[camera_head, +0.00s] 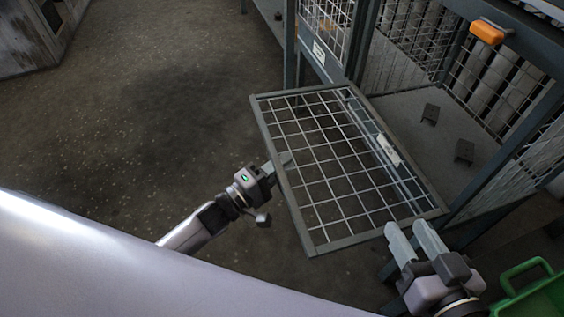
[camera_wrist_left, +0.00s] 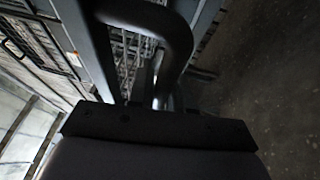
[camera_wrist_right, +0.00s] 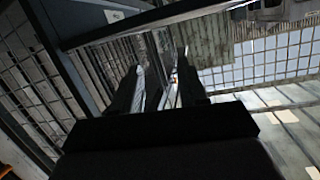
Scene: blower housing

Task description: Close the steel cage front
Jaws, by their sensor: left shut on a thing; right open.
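The steel cage front (camera_head: 322,190) is a wire mesh panel in a grey frame. It stands open, swung out from the cage (camera_head: 445,200), with its right long edge along the cage's lower front. My left gripper (camera_head: 277,166) is at the panel's outer left edge, shut on a handle; a dark curved handle bar (camera_wrist_left: 180,35) fills the middle of the left wrist view. The grip itself is partly hidden. My right gripper (camera_head: 413,238) is open and empty just beside the panel's near right corner. The right wrist view shows its two fingers (camera_wrist_right: 165,90) apart, with mesh beyond.
An orange block (camera_head: 487,31) sits on the cage's upper frame. Two small dark brackets (camera_head: 430,114) (camera_head: 464,152) stand on the cage floor. A green crate (camera_head: 535,290) is at the bottom right, close to my right gripper. The floor left of the panel is clear.

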